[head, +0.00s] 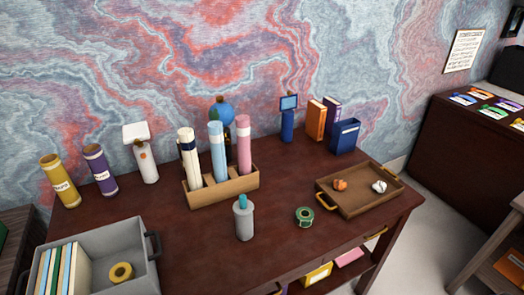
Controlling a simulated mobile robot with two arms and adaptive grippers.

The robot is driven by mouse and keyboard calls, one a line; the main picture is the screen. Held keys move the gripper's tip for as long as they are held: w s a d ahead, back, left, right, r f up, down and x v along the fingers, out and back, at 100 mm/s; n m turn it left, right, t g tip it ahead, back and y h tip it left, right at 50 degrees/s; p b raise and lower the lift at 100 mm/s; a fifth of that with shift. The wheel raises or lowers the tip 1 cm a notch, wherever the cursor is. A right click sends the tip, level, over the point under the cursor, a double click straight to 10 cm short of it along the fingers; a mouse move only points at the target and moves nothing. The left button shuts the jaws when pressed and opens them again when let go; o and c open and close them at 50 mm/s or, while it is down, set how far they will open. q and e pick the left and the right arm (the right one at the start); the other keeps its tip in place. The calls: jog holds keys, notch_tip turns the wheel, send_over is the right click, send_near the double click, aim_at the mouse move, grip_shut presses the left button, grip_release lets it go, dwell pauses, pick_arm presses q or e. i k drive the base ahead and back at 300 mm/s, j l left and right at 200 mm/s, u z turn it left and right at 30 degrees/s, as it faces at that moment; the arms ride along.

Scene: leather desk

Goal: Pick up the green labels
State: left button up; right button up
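A small green roll with a pale centre (304,216), which looks like the green labels, lies on the dark desk (285,245). It is left of the wooden tray and right of the grey bottle, touching neither. Nothing covers it. Neither of my grippers shows in the head view.
A grey bottle (243,220) with a blue top stands left of the roll. The wooden tray (347,208) holds an orange and a white crumpled ball. Behind is a wooden holder (203,200) with upright rolls. A grey bin (136,232) holds folders and a yellow roll (121,272).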

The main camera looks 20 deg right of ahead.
aim_at(305, 215)
jog(key=z, duration=1.15)
